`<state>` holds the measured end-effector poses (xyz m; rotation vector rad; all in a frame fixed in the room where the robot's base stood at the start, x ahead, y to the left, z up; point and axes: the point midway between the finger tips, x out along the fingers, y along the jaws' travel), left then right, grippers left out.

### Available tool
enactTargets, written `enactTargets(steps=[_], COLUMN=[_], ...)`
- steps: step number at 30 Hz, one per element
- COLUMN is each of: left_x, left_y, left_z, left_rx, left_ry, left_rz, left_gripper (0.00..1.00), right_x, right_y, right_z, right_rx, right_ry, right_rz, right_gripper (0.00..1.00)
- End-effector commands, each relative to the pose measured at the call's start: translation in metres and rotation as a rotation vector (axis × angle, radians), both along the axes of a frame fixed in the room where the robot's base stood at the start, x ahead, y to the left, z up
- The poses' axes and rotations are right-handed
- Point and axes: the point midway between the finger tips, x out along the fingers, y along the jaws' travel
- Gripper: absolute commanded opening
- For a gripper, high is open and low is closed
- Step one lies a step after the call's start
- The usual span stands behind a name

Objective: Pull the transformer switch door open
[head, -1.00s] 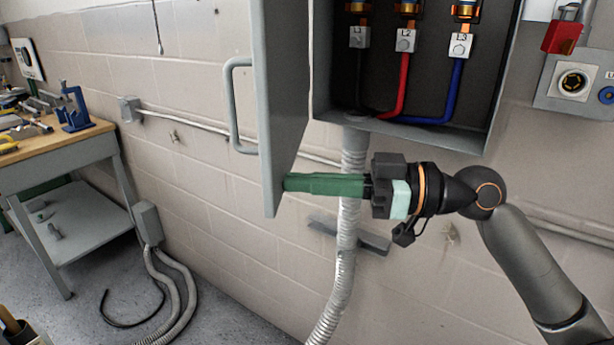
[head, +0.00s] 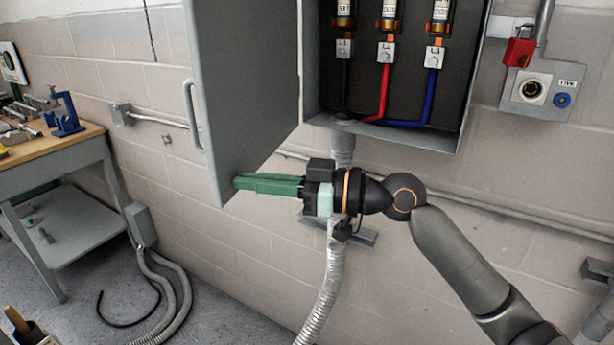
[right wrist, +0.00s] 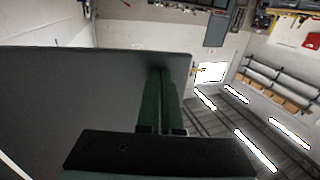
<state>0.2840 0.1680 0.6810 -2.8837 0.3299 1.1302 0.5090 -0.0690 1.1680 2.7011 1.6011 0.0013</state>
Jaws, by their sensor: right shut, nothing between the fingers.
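The grey switch door (head: 245,85) stands swung wide open to the left of the switch box (head: 400,141). Its bar handle (head: 190,115) is on the face turned to the left. My right gripper (head: 237,182), with green fingers, is shut and empty. Its fingertips are at the inner face of the door near the lower edge, seemingly touching it. In the right wrist view the door (right wrist: 70,100) fills the left side and the green fingers (right wrist: 160,80) lie against or close to it. My left gripper is not in view.
Inside the box are fuses and black, red and blue cables (head: 384,90). A red padlock (head: 519,50) hangs above a socket panel (head: 540,92) at the right. A flexible conduit (head: 327,280) runs down below the box. A workbench (head: 50,150) stands at the left.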

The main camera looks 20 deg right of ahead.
Motion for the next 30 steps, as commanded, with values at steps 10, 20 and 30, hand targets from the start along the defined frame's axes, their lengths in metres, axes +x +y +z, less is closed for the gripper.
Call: enactTargets(steps=[10, 20, 30], left_x=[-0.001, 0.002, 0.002], left_y=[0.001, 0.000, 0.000], left_z=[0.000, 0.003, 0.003], left_rx=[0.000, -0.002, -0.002], left_ry=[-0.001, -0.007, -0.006], left_rz=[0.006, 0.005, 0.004], left_gripper=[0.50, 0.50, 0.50], right_x=[0.043, 0.047, 0.045], right_y=[0.062, 0.066, 0.068], right_z=[0.001, 0.001, 0.001], right_rx=[0.003, 0.000, 0.000], right_ry=[-0.001, -0.002, -0.001], right_rz=[0.002, 0.002, 0.002], right_gripper=[0.00, 0.00, 0.00])
